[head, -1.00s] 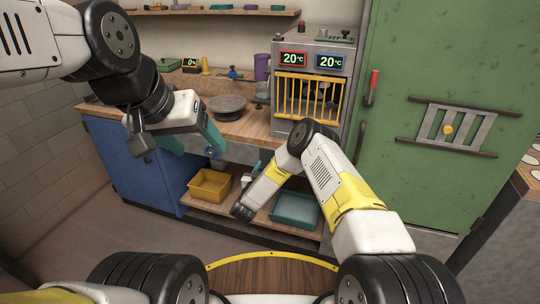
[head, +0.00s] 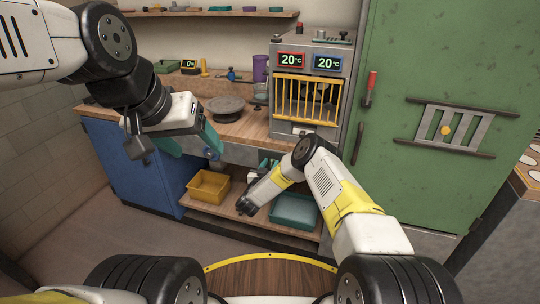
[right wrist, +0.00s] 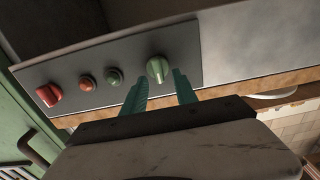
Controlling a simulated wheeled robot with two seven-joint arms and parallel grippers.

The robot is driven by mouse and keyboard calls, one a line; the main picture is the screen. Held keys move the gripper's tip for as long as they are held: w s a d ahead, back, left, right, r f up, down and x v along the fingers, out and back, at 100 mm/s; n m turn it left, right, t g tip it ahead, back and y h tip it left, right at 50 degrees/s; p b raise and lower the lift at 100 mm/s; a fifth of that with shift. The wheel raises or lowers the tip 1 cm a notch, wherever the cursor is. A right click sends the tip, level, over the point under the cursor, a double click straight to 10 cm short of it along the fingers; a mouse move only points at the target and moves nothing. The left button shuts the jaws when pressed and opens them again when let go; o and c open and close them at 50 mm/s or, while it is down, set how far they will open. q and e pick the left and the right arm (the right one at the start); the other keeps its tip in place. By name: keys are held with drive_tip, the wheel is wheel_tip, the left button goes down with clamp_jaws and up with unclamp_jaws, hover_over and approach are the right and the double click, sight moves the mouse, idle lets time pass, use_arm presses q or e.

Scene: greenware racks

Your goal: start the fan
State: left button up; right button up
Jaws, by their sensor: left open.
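A grey control panel (right wrist: 110,75) fills much of the right wrist view. It carries a green knob (right wrist: 157,68), a small green button (right wrist: 114,76), a small red button (right wrist: 87,83) and a red knob (right wrist: 48,96). My right gripper (right wrist: 160,82) is open, its teal fingers apart with the green knob at the gap between their tips; I cannot tell if they touch it. In the head view, my arm partly hides that gripper (head: 268,164), low at the bench front. My left gripper (head: 212,146) is open and empty before the bench. A yellow-barred drying cabinet (head: 308,98) shows two 20°C displays.
A yellow bin (head: 209,186) and a teal tray (head: 295,211) sit on the low shelf. A grey wheel disc (head: 226,104) stands on the bench. A green door (head: 440,70) is at the right and a blue cupboard (head: 125,165) at the left.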

drive_tip(key=shift+c, duration=0.4)
clamp_jaws()
